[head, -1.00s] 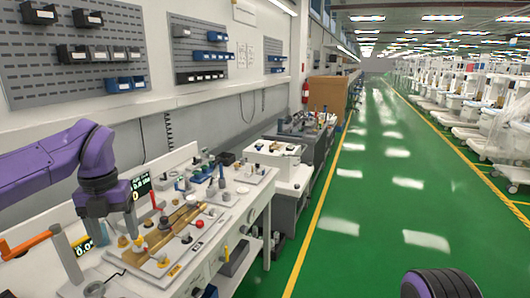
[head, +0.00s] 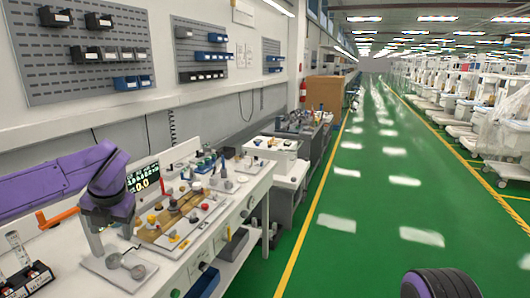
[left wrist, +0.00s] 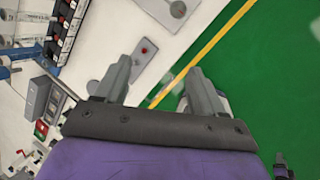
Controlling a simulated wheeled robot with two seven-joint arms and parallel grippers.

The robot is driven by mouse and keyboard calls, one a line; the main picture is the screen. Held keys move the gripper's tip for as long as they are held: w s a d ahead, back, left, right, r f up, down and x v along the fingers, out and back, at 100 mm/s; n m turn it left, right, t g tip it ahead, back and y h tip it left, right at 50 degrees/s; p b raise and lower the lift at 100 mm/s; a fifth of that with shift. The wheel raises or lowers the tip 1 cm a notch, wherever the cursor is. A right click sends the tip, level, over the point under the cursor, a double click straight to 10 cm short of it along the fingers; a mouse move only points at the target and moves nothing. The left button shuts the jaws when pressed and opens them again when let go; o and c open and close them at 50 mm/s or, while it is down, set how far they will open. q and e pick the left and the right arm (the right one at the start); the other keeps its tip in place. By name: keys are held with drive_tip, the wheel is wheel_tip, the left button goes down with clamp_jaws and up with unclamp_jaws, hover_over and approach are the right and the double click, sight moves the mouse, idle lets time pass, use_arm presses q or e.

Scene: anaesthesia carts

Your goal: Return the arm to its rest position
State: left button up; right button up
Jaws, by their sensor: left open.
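My left arm comes in from the left in the head view, purple with a dark wrist. My left gripper (head: 128,228) points down over the workbench (head: 205,262) at its near part. In the left wrist view the two grey fingers of the left gripper (left wrist: 158,88) are apart with nothing between them. Past the fingers, that view shows the white bench top, the yellow floor line (left wrist: 205,50) and the green floor. A dark rounded part of my right arm shows at the bottom of the head view; its gripper does not show.
The bench carries a brown board (head: 165,228) with knobs, a small display (head: 143,180), an orange-handled piece (head: 57,217) and a dark holder with clear tubes (head: 25,277). Pegboards (head: 85,50) with bins hang on the wall. The green aisle (head: 350,235) on the right is clear.

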use_arm(q)
drive_tip(key=s+d+f+m+t+y+b, duration=0.1)
drive_tip(key=s+d+f+m+t+b, duration=0.1)
drive_tip(key=f+m, duration=0.7)
drive_tip(key=s+d+f+m+t+b, duration=0.1)
drive_tip(key=s+d+f+m+t, duration=0.2)
drive_tip(key=f, duration=1)
drive_tip(key=s+d+f+m+t+y+b, duration=0.1)
drive_tip(key=d+f+m+b, duration=0.1)
drive_tip(key=f+m, duration=0.75)
drive_tip(key=s+a+f+m+g+h+b, duration=0.1)
drive_tip(key=s+f+m, duration=0.3)
drive_tip(key=s+f, duration=0.6)
drive_tip(key=s+a+f+m+g+h+b, duration=0.1)
drive_tip(key=s+f+m+g+b, duration=0.3)
drive_tip(key=s+f, duration=0.7)
drive_tip(key=s, duration=0.7)
drive_tip(key=shift+s, duration=0.4)
drive_tip(key=shift+m, duration=0.25)
